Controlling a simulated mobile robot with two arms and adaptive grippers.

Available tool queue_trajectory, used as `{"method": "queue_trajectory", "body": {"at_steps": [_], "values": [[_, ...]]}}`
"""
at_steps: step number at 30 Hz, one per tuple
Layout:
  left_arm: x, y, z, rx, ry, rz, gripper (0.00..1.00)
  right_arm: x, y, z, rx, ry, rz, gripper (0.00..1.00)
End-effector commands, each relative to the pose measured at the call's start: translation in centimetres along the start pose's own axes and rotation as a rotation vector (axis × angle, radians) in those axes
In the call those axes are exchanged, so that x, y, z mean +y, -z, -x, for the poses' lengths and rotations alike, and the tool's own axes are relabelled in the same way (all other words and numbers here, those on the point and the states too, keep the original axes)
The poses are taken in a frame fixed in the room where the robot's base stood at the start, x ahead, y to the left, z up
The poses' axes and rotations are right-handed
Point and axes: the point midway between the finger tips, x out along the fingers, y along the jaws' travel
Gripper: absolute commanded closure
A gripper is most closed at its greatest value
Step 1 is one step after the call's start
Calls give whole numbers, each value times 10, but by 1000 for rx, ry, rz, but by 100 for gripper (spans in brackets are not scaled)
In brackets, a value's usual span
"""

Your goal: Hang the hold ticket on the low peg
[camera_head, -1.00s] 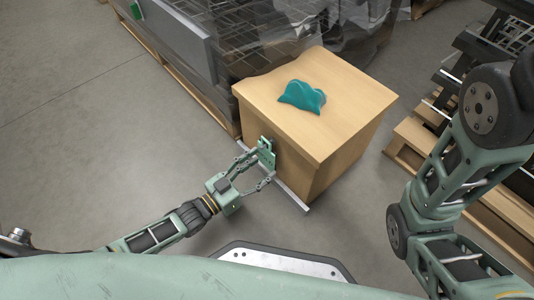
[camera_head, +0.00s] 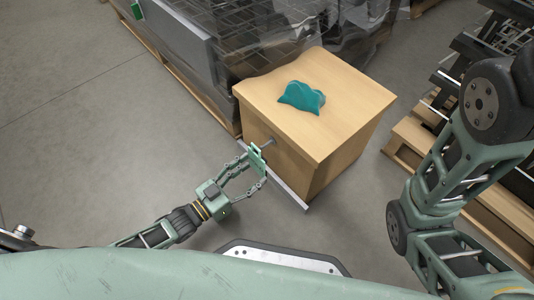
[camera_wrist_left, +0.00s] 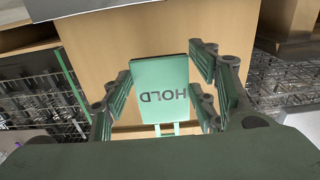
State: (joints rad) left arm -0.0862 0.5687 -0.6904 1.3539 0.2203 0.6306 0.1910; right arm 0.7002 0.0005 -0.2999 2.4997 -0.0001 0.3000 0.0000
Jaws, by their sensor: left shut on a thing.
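The hold ticket is a flat green tag (camera_head: 257,158). In the left wrist view the ticket (camera_wrist_left: 160,85) shows the word HOLD upside down, with two thin strips at its lower edge. My left gripper (camera_head: 255,169) is shut on the ticket and holds it just in front of the wooden box. A grey peg (camera_head: 268,142) sticks out of the box's front face. In the head view it lies just above and right of the ticket, which appears apart from it. The peg cannot be made out in the left wrist view. My right gripper is out of view.
The wooden box (camera_head: 340,85) carries a crumpled teal thing (camera_head: 302,98) on top. A pale metal strip (camera_head: 290,193) runs along its base. Wrapped wire racks (camera_head: 270,35) on a pallet stand behind. Another pallet (camera_head: 410,140) is at right. The floor at left is clear.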

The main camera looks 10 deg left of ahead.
Motion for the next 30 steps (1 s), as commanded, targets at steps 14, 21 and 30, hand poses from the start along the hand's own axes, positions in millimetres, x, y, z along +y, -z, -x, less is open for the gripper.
{"method": "queue_trajectory", "body": {"at_steps": [14,21,30], "values": [[0,0,9,-1,0,1,71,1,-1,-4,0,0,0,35],[0,0,26,-1,0,1,71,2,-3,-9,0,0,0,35],[0,0,35,1,0,0,71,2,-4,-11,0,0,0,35]]}}
